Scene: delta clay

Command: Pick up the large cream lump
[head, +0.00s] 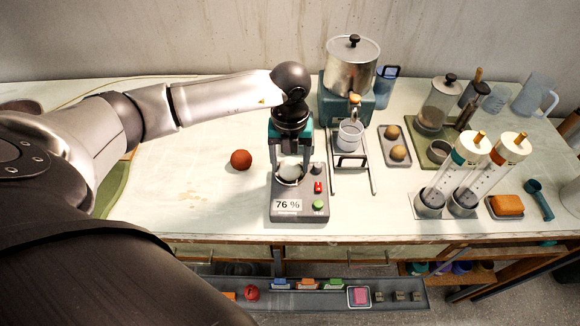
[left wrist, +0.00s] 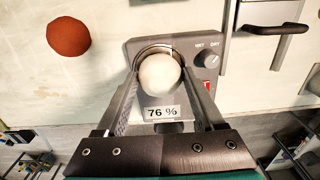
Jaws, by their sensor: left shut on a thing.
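The large cream lump (left wrist: 160,74) is a smooth pale ball between the two fingers of my left gripper (left wrist: 162,88). In the head view the lump (head: 290,169) shows pale between the fingertips of the left gripper (head: 291,172), which points down. The gripper is shut on it. The lump is at the round metal cup of a grey device (head: 284,211) whose display reads 76 %. I cannot tell whether the lump still touches the cup. My right gripper is not in view.
A rust-red ball (head: 241,159) lies left of the device. A steel pot (head: 352,64) and a wire stand (head: 351,163) are behind and right. A tray (head: 387,160) holds two tan lumps. Clear tubes (head: 440,186) stand further right. The table's left part is mostly clear.

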